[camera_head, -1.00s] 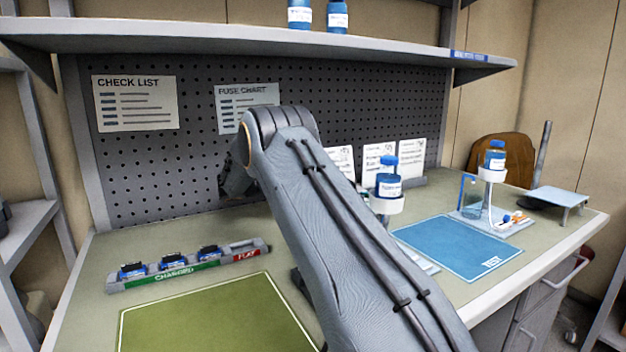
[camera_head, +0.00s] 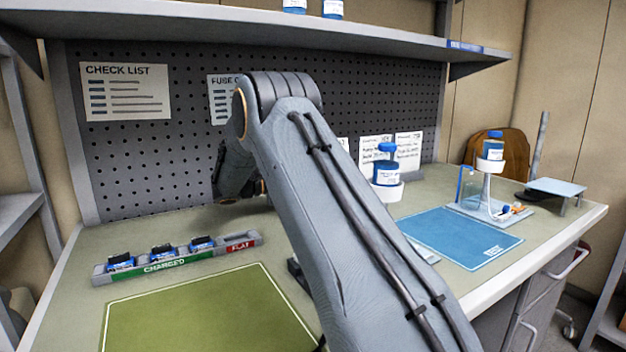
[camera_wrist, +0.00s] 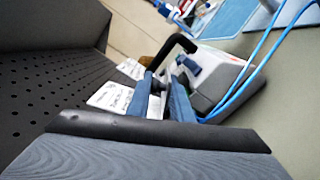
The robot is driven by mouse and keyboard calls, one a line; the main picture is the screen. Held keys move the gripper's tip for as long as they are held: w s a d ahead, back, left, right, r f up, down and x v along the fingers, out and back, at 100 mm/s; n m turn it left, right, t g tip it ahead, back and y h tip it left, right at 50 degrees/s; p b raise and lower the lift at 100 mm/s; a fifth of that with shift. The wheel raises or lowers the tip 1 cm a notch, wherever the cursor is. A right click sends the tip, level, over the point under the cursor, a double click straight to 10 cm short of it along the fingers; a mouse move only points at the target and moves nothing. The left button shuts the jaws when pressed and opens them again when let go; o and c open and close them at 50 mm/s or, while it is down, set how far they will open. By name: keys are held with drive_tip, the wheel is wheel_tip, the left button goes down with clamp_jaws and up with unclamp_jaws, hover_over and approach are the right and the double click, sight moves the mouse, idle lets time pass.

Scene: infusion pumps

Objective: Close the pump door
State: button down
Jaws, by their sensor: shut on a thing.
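In the wrist view, my gripper (camera_wrist: 160,92) has its two blue-grey fingers around the lower end of a black bent handle (camera_wrist: 176,46), which I take to be on the pump door. The door panel itself cannot be made out clearly. A grey body, probably the pump (camera_wrist: 224,84), lies just right of the fingers, with blue tubes (camera_wrist: 245,70) running over it. In the head view my arm hides the pump and my fingertips.
A blue TEST mat (camera_head: 458,238) and a bottle on a stand (camera_head: 492,150) are to the right. Another bottle (camera_head: 387,170) stands beside my arm. A charger rack (camera_head: 175,258) and a green mat (camera_head: 205,315) are at left. A pegboard (camera_head: 150,165) stands behind.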

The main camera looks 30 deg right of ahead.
drive_tip(key=shift+s+m, duration=0.1)
drive_tip(key=shift+m, duration=0.3)
drive_tip(key=c, duration=1.7)
unclamp_jaws()
drive_tip(key=shift+f, duration=0.1)
drive_tip(key=shift+o, duration=0.2)
drive_tip(key=shift+f, duration=0.1)
